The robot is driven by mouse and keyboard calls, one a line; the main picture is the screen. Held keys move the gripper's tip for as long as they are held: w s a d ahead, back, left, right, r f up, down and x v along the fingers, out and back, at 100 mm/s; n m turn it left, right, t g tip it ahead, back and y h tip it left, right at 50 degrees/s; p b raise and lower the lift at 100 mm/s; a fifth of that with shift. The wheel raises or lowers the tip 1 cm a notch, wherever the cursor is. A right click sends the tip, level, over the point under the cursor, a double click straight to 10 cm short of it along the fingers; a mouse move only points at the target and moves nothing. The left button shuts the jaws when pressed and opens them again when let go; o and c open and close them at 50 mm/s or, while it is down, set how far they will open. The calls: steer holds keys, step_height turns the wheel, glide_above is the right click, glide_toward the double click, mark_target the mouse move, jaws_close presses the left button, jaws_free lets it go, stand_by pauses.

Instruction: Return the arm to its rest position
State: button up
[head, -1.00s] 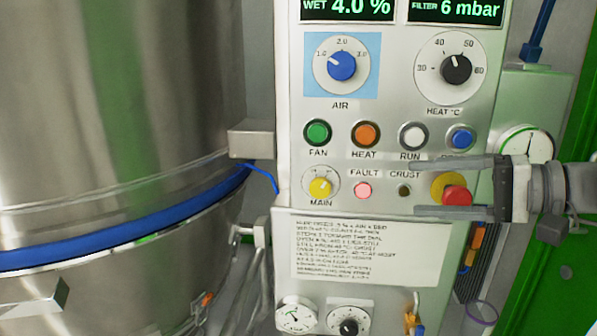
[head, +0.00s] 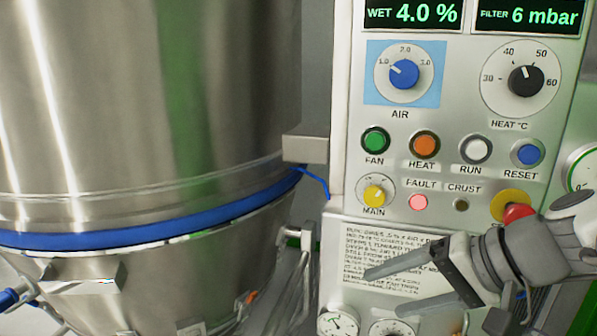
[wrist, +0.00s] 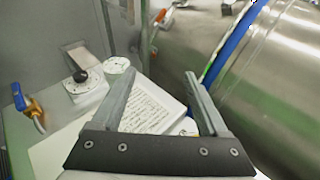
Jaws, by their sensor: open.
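My gripper (head: 381,289) is at the lower right of the head view, in front of the printed instruction plate on the control panel. Its two fingers are apart with nothing between them. In the wrist view my gripper (wrist: 158,88) is also open and empty, with the instruction plate (wrist: 150,118) behind it. My arm comes in from the right edge of the head view and partly covers the red emergency button (head: 519,212).
The control panel (head: 450,180) carries knobs, buttons and a lit pink FAULT lamp (head: 418,202). A large steel vessel (head: 120,110) with a blue band (head: 150,220) fills the left. In the wrist view a black knob (wrist: 80,76), a gauge (wrist: 116,65) and a blue-handled brass valve (wrist: 33,106) are at left.

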steer(key=s+f+n+h, duration=0.5)
steer(key=s+h, duration=0.1)
steer(key=h, duration=0.1)
step_height(320, 180, up, 19)
steer(key=p, duration=1.9)
steer(key=shift+s+a+r+h+p, duration=0.15)
steer(key=shift+a+r+h+p, duration=0.05)
steer(key=shift+h+p, duration=0.2)
steer(key=shift+d, duration=0.15)
